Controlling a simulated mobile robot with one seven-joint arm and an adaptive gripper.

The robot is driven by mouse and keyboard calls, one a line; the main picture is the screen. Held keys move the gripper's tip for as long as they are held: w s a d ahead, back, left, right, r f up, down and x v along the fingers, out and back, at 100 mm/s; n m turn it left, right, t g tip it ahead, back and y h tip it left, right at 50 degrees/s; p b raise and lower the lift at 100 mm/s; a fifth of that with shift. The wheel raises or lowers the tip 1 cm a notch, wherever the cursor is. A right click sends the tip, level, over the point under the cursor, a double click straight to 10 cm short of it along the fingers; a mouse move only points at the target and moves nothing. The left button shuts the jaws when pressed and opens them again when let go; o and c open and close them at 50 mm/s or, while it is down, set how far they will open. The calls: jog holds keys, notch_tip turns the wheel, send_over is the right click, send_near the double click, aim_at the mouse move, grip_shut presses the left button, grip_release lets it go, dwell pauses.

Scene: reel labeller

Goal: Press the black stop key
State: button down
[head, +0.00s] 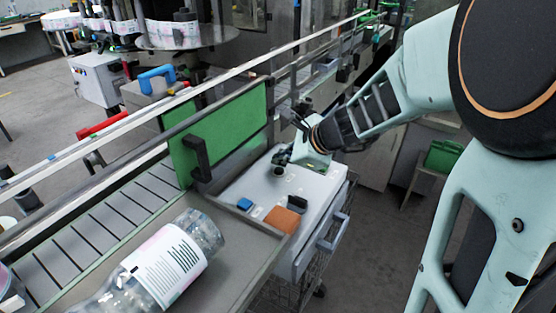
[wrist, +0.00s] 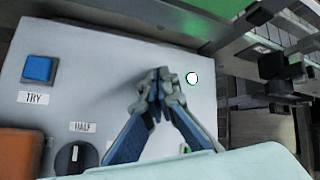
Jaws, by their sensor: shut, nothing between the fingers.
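My gripper (head: 283,157) is over the far part of the light grey control panel (head: 263,184), fingers pointing down. In the wrist view the fingertips (wrist: 159,82) are together and empty. I cannot tell whether they touch the panel. A small dark round piece (head: 279,171) shows at the panel just below the gripper in the head view; it may be the black stop key, but no label is readable. In the wrist view the fingers cover that part of the panel. A black knob with a white line (wrist: 74,157) sits by the label HALF (wrist: 83,127).
A blue key (wrist: 39,68) labelled TRY and an orange-brown block (wrist: 20,153) are on the panel.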

aim_at(281, 171)
jog(key=shift+f+b, duration=0.45)
jog(key=shift+b, duration=0.1)
jog(key=shift+f+b, duration=0.45)
jog(key=shift+b, duration=0.05)
dwell(0.6)
dwell(0.4)
jog(key=shift+r+p, duration=0.75)
jog(key=shift+r, duration=0.15)
notch_tip(281, 171, up, 5)
jog(key=p, duration=0.4)
jog(key=shift+p, duration=0.3)
